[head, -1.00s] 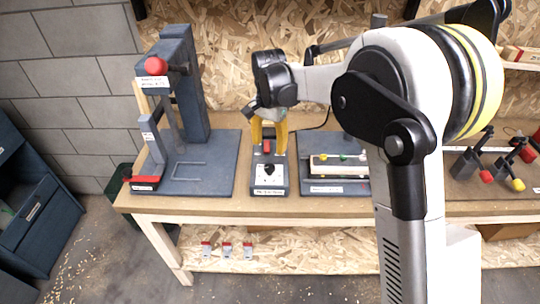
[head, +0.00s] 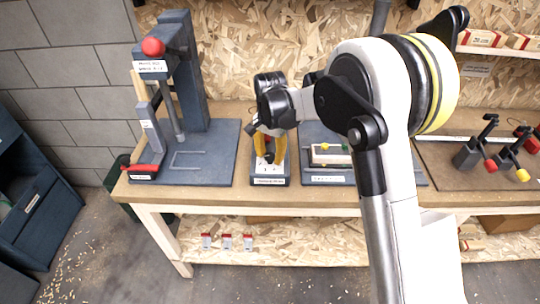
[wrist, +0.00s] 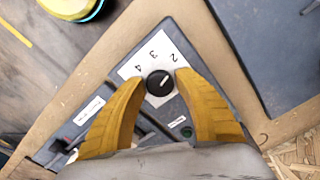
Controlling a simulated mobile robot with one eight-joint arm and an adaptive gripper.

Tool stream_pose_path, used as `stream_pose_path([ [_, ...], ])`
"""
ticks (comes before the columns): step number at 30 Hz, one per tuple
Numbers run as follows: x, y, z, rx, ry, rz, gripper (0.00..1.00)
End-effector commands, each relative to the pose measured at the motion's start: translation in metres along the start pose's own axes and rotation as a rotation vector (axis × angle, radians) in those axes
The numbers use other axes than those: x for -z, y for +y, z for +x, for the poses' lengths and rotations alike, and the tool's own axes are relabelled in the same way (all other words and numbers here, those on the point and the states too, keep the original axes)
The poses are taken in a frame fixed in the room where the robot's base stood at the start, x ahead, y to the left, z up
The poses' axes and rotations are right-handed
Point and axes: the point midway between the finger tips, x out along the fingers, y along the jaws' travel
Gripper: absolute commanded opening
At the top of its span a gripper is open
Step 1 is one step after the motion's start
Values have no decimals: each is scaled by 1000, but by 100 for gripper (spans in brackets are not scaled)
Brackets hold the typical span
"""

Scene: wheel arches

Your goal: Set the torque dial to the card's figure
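The torque dial (wrist: 158,83) is a black round knob on a white plate (wrist: 131,68) marked 4, 3 and 2, on a dark box (wrist: 180,37). A pale mark on the knob seems to point up and right, but I cannot read the setting surely. My gripper (wrist: 159,77) is open, its yellow fingers on either side of the knob with small gaps seeming to show. In the head view my gripper (head: 269,158) is low over the box (head: 270,182) and hides much of it. I cannot identify a card with a readable figure.
A dark press with a red knob (head: 153,47) stands left on the bench (head: 215,196). A plate with a small fixture (head: 328,155) is close on the right. Several clamps (head: 470,153) stand farther right. Small tags (head: 227,242) show on the lower shelf.

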Motion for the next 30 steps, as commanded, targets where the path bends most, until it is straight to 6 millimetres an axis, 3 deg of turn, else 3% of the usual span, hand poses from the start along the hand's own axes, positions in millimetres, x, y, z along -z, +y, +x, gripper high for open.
stream_pose_path([
  [1, 0, 0, 0, 0, 0, 0, 20],
  [3, 0, 0, 0, 0, 0, 0, 0],
  [17, 0, 0, 0, 0, 0, -83, 0],
  [30, 0, 0, 0, 0, 0, -449, 0],
])
